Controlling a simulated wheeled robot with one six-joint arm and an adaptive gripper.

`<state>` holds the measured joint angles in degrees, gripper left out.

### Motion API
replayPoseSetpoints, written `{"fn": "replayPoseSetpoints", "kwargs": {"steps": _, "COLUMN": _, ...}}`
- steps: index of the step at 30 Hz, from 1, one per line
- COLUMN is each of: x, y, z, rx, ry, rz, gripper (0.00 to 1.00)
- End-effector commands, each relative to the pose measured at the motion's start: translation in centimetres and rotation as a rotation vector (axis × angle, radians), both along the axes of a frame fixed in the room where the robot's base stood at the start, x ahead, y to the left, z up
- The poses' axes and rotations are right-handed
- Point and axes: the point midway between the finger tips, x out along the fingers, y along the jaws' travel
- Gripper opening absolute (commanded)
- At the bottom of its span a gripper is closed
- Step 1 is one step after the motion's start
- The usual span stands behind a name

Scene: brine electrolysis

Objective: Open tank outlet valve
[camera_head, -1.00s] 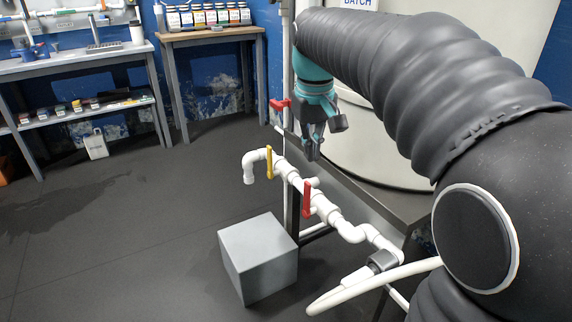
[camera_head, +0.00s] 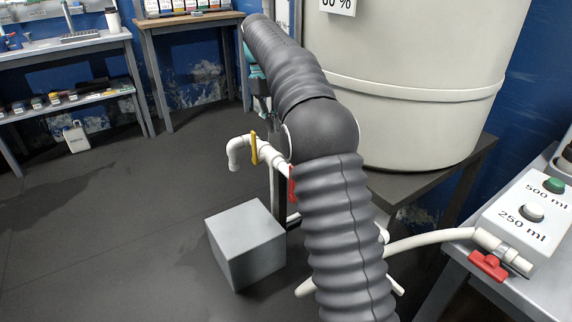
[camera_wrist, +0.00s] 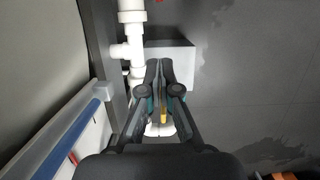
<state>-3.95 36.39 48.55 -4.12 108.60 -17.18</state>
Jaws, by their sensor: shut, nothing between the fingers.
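A large off-white tank (camera_head: 420,55) stands on a dark stand at the back right. White piping (camera_head: 238,148) runs in front of the stand. It carries an upright yellow valve handle (camera_head: 254,148) and a red valve handle (camera_head: 292,184), which my arm partly covers. I cannot tell which handle is the tank outlet valve. My gripper (camera_wrist: 160,66) is shut and empty. In the wrist view the white pipe (camera_wrist: 131,50) runs left of the fingertips, and the yellow handle (camera_wrist: 163,116) shows behind the fingers. In the head view the gripper is mostly hidden behind my arm.
A grey box (camera_head: 246,245) stands on the floor below the piping. At right, a dosing unit with buttons (camera_head: 535,212) has a red valve handle (camera_head: 489,266) and a white hose (camera_head: 430,239). Benches line the back left.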

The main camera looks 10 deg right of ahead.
Motion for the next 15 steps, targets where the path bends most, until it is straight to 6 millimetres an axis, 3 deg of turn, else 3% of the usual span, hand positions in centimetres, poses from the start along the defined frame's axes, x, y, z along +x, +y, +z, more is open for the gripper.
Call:
{"fn": "replayPoseSetpoints", "kwargs": {"steps": 7, "x": -0.7, "y": -0.3, "z": -2.4, "rx": 0.000, "ry": 0.001, "rz": -0.001, "gripper": 0.00}}
{"fn": "replayPoseSetpoints", "kwargs": {"steps": 15, "x": -1.8, "y": -0.7, "z": -7.1, "rx": 0.000, "ry": 0.001, "rz": -0.001, "gripper": 0.00}}
